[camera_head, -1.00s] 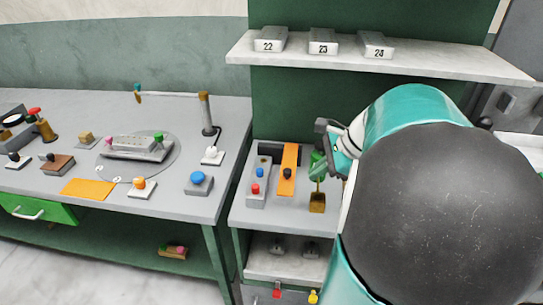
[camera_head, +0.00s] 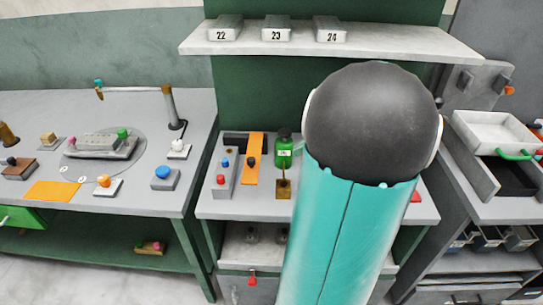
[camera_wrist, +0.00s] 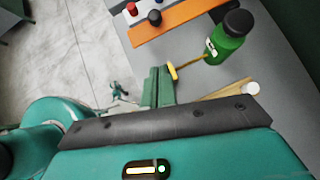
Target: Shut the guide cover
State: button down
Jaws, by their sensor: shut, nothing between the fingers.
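No part is labelled as the guide cover, and I cannot tell which one it is. An orange strip with a dark knob (camera_head: 254,160) lies on the middle bench; it also shows in the wrist view (camera_wrist: 180,25). A brass-coloured piece with a thin stem (camera_head: 283,188) stands to its right, in front of a green bottle with a dark cap (camera_head: 284,150). In the wrist view my gripper (camera_wrist: 157,76) is shut and empty, close to a small yellow bar (camera_wrist: 172,70); contact is unclear. The bottle (camera_wrist: 230,37) stands beyond it. In the head view my arm hides the gripper.
A grey block with red and blue knobs (camera_head: 225,174) sits left of the orange strip. A shelf (camera_head: 380,45) with numbered blocks is above. The left table (camera_head: 140,190) holds several devices. A white open drawer (camera_head: 490,130) stands at right. A tan bar (camera_wrist: 228,91) lies near my gripper.

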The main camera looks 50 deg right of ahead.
jog(key=x, duration=1)
jog(key=shift+w, duration=0.1)
jog(key=shift+w+a+r, duration=0.1)
jog(key=shift+w+a, duration=0.25)
jog(key=shift+w, duration=0.45)
jog(key=shift+w+a, duration=0.4)
jog(key=shift+w, duration=0.45)
jog(key=w+a, duration=0.6)
jog(key=w, duration=0.1)
jog(key=shift+w, duration=0.4)
jog(key=shift+w+a, duration=0.1)
jog(key=shift+a, duration=0.15)
